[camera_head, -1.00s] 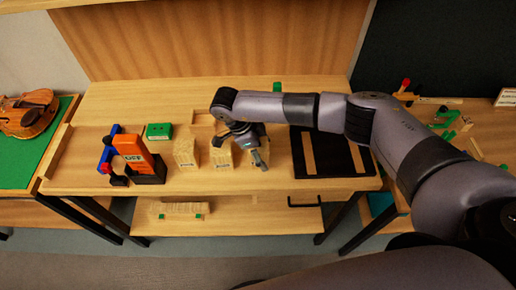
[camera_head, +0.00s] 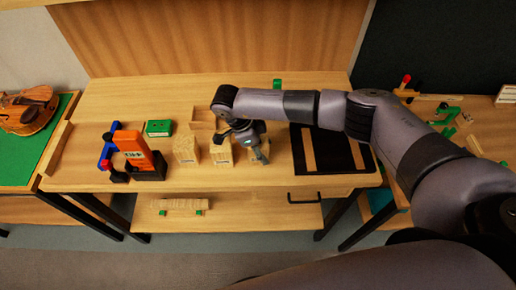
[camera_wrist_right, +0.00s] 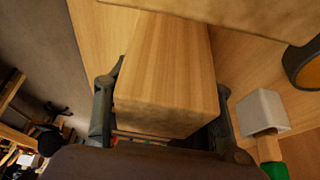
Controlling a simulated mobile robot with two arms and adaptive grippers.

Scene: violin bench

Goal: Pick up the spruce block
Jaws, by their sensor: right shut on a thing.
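My right gripper (camera_head: 246,148) is low over the bench among pale wooden blocks. In the right wrist view it (camera_wrist_right: 165,106) is shut on a pale, straight-grained wooden block (camera_wrist_right: 165,65), with one finger at each side. I take this as the spruce block; no readable label shows on it there. In the head view my gripper partly hides the blocks at the right end of the row. Another block (camera_head: 186,150) stands clear to the left. My left gripper is not in view.
An orange device (camera_head: 134,150) and a green box (camera_head: 159,128) stand to the left. A dark mat (camera_head: 335,157) with wooden strips lies to the right. A violin (camera_head: 28,110) rests on a green surface at far left. The bench front is clear.

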